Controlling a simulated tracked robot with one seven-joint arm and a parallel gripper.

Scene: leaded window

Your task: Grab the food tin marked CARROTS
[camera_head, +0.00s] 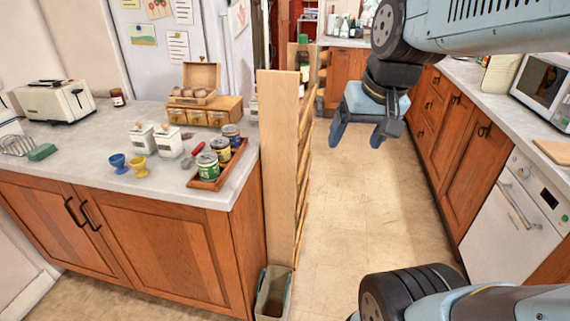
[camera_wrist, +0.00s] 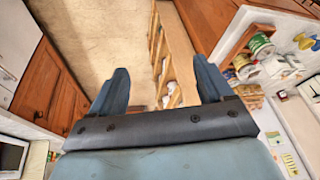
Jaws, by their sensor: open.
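Three food tins stand in a wooden tray (camera_head: 204,184) on the counter at left in the head view. The front tin (camera_head: 208,168) has a green label, the middle tin (camera_head: 221,150) looks yellowish and dark, and the back tin (camera_head: 232,136) has a blue label. The lettering is too small to read, so I cannot tell which is marked CARROTS. The tins also show at upper right in the wrist view, the green one (camera_wrist: 260,46) clearest. My gripper (camera_head: 360,137) is open and empty above the floor aisle, well right of the tray.
A tall wooden panel (camera_head: 278,165) and rack stand between my gripper and the counter (camera_head: 95,170). Beside the tray are a red-handled item (camera_head: 193,155), white canisters (camera_head: 142,138), egg cups (camera_head: 139,166) and a wooden egg box (camera_head: 205,108). The aisle floor is clear.

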